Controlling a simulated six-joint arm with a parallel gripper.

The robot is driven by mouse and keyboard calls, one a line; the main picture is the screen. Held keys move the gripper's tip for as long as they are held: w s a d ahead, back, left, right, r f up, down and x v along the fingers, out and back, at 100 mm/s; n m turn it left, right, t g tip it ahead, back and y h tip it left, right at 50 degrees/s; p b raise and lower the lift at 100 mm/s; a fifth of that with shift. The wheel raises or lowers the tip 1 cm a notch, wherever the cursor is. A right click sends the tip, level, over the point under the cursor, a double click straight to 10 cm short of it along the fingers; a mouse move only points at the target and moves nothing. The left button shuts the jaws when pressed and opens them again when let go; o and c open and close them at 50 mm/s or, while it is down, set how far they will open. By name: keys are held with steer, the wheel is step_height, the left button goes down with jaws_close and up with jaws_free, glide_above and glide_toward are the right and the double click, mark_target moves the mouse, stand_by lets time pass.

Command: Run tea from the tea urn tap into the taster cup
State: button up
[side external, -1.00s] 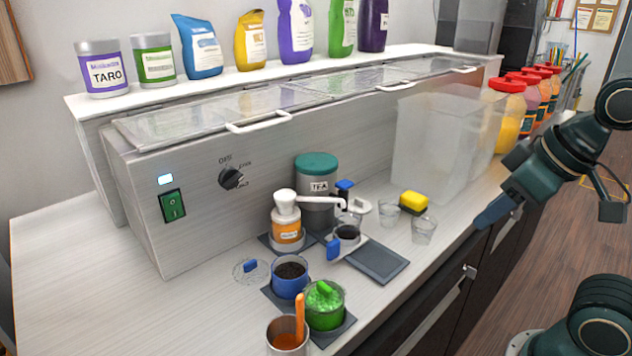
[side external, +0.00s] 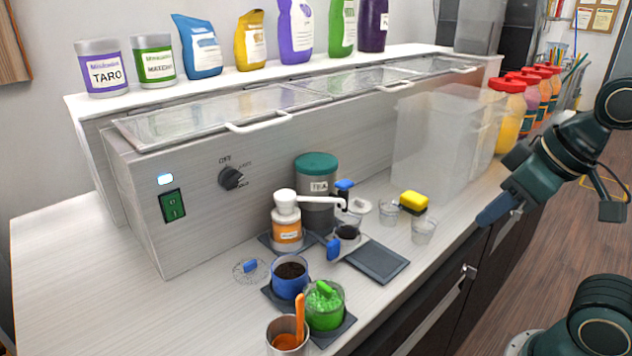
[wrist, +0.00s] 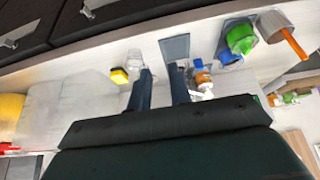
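The tea urn (side external: 316,213) is a grey cylinder with a teal lid and a TEA label, against the steel cabinet. A blue lever (side external: 344,186) shows at its right side, probably the tap; its outlet is hard to make out. A clear cup with dark contents (side external: 347,231) stands just right of the urn. Two clear empty cups, one nearer the urn (side external: 388,213) and one nearer the counter edge (side external: 424,231), stand farther right; I cannot tell which cup is the taster cup. My gripper (side external: 484,222) is right of them, apart from everything. In the wrist view its fingers (wrist: 162,76) are spread and empty.
A white-topped orange pump bottle (side external: 287,230) stands left of the urn, its spout reaching right. A blue cup (side external: 290,278), green cup (side external: 325,306) and metal cup (side external: 287,338) stand in front. A yellow sponge (side external: 414,201) and a dark pad (side external: 376,262) lie nearby. A translucent bin (side external: 440,145) stands behind.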

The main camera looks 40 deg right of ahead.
steer(key=shift+r, duration=0.1)
jaws_close()
steer(key=w+a+r+m+g, duration=0.1)
steer(key=w+r+m+g, duration=0.1)
steer(key=w+m, duration=0.4)
steer(key=w+a+r+m+g, duration=0.1)
steer(key=w+r+m, duration=0.4)
steer(key=w, duration=0.6)
steer(key=w+a+r+m+g, duration=0.1)
steer(key=w+r+m+g, duration=0.1)
steer(key=w+r+m, duration=0.2)
steer(key=shift+w+r+m+g, duration=0.3)
steer(key=shift+w+m, duration=1.2)
steer(key=shift+w, duration=1.1)
steer(key=shift+a, duration=0.1)
